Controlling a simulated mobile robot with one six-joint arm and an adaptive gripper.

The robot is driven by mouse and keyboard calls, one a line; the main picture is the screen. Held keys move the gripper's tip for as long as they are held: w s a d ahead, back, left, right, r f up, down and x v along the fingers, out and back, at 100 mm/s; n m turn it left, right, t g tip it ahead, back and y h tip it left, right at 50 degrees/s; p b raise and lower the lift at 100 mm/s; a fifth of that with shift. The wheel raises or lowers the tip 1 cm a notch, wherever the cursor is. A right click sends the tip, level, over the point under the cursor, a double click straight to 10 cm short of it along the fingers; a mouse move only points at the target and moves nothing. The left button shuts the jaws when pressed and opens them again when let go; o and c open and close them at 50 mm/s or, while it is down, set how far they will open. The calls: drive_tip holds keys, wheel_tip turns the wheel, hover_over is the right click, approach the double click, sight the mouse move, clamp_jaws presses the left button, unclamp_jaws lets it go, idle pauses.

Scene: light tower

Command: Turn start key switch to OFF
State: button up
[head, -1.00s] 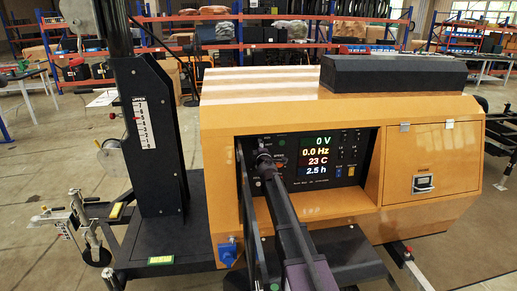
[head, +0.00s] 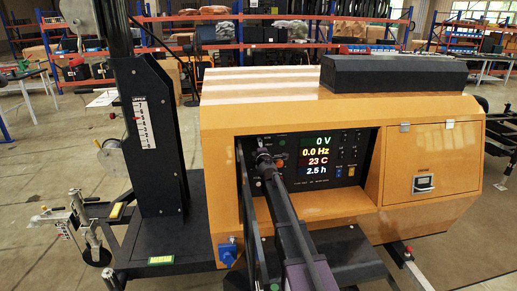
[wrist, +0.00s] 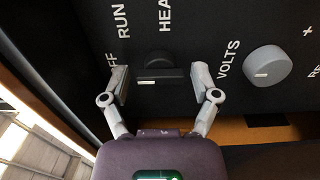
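The start key switch (wrist: 160,68) is a black knob on the dark control panel, with a small white mark on its near edge. The labels OFF, partly covered by my left finger, RUN and HEAT, cut off by the frame, surround it in the wrist view. My gripper (wrist: 162,82) is open, with one grey finger on each side of the knob. Whether either finger touches it I cannot tell. In the head view my gripper (head: 265,162) is at the panel's left part and hides the switch.
A grey VOLTS knob (wrist: 268,66) sits close to the right finger. The lit display (head: 316,155) reads 0 V, 0.0 Hz, 23 C and 2.5 h. The panel is recessed in the orange housing (head: 225,140). A black mast base (head: 155,140) stands at left.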

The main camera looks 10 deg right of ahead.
drive_tip(key=shift+s, duration=0.1)
idle(0.3)
drive_tip(key=s, duration=1.2)
idle(0.4)
drive_tip(key=s+d+f+m+g+h, duration=0.3)
drive_tip(key=s+d+f+m+g, duration=0.15)
drive_tip(key=s+m, duration=0.25)
drive_tip(key=s+d+f+m+g+h, duration=0.3)
drive_tip(key=s+d+f+m+g, duration=0.15)
drive_tip(key=s+f+m, duration=0.2)
drive_tip(key=s+a+f+m+g+y, duration=0.2)
drive_tip(key=s+a+f+g+y, duration=0.1)
drive_tip(key=s, duration=0.7)
drive_tip(key=s+a+f+m+g+y+p, duration=0.1)
drive_tip(key=s+a+f+m+g+y, duration=0.1)
drive_tip(key=s+a+g, duration=0.4)
drive_tip(key=s+f+y, duration=0.1)
drive_tip(key=s, duration=0.3)
drive_tip(key=shift+f+m, duration=0.3)
drive_tip(key=shift+m, duration=0.05)
drive_tip(key=shift+w+a, duration=0.1)
